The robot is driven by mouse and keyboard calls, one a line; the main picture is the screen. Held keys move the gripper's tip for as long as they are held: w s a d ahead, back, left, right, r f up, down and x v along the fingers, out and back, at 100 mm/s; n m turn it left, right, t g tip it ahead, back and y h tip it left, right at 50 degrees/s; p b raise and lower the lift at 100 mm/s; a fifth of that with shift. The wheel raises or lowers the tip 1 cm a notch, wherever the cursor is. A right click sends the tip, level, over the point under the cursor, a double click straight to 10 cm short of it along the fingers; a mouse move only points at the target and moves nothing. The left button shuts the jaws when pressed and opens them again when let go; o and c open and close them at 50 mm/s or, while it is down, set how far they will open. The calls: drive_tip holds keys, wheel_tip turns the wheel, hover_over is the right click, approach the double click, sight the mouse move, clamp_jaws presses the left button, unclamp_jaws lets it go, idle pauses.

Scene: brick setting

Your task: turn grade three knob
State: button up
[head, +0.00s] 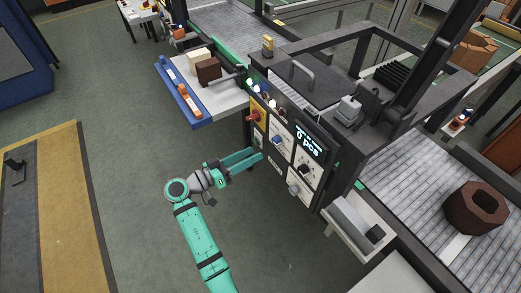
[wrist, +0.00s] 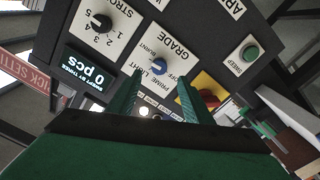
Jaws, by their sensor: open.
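In the wrist view the knob (wrist: 157,67) shows upside down, between and just beyond my fingertips. In the head view its plate (head: 281,136) is on the front of the dark control panel. My gripper (head: 259,154) points at the panel from the left; its two green fingers are apart and empty. In the wrist view my gripper (wrist: 160,77) has one finger on each side of the knob; I cannot tell whether they touch it.
A black knob (wrist: 102,22), a green SWEEP button (wrist: 251,53) and a red knob on yellow (wrist: 208,98) are near on the same panel. A display (head: 310,142) reads 0 pcs. A blue-edged tray (head: 190,112) juts out behind.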

drive_tip(key=shift+v, duration=1)
